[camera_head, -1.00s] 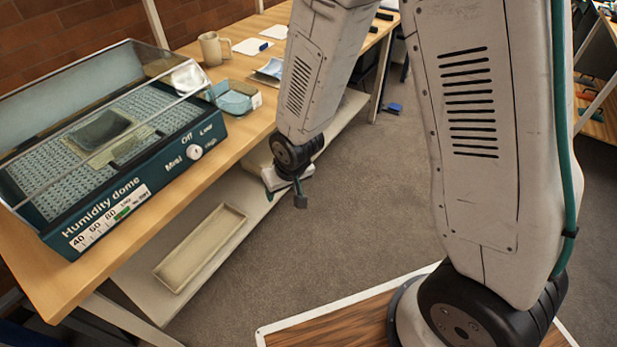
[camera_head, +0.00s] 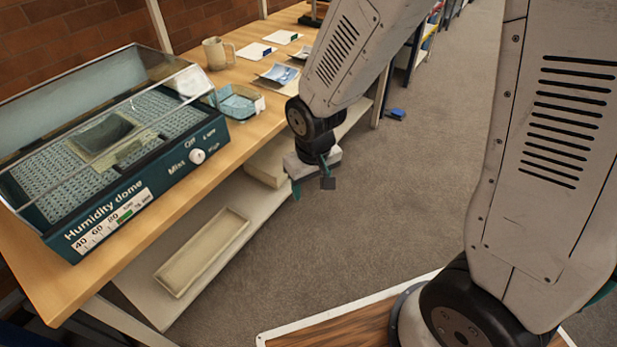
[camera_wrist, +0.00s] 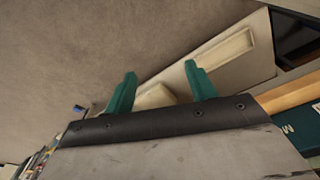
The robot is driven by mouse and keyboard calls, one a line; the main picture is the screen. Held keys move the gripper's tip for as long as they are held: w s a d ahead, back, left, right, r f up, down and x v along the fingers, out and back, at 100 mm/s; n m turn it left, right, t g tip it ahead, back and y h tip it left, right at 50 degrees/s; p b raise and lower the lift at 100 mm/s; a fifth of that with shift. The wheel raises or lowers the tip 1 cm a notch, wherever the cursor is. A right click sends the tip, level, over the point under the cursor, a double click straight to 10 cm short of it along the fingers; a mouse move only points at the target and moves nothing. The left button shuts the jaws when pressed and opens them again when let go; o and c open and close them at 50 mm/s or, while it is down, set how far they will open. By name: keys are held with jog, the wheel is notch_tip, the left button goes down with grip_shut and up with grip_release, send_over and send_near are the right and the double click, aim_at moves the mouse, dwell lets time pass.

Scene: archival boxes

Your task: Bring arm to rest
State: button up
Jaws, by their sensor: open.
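My gripper (camera_head: 308,182) hangs over the carpet beside the bench, in front of its lower shelf, in the head view. In the wrist view its two green fingers (camera_wrist: 158,92) stand well apart with nothing between them that they hold. The gripper is open and empty. My arm bends down to it from the upper right of the head view.
A wooden bench (camera_head: 62,292) on the left carries a humidity dome (camera_head: 125,215), a mug (camera_head: 216,54), a blue tray (camera_head: 238,102) and cards. A long shallow tray (camera_head: 202,252) lies on the lower shelf. Carpet (camera_head: 390,200) is clear to the right.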

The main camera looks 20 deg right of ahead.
jog(key=s+d+r+m, duration=0.1)
jog(key=s+d+r, duration=0.4)
jog(key=s+r, duration=0.4)
jog(key=s+d+r+m, duration=0.1)
jog(key=s+d+r, duration=0.4)
jog(key=s+r, duration=0.4)
notch_tip(320, 180, up, 4)
jog(key=shift+d+r, duration=0.15)
jog(key=shift+r, duration=0.05)
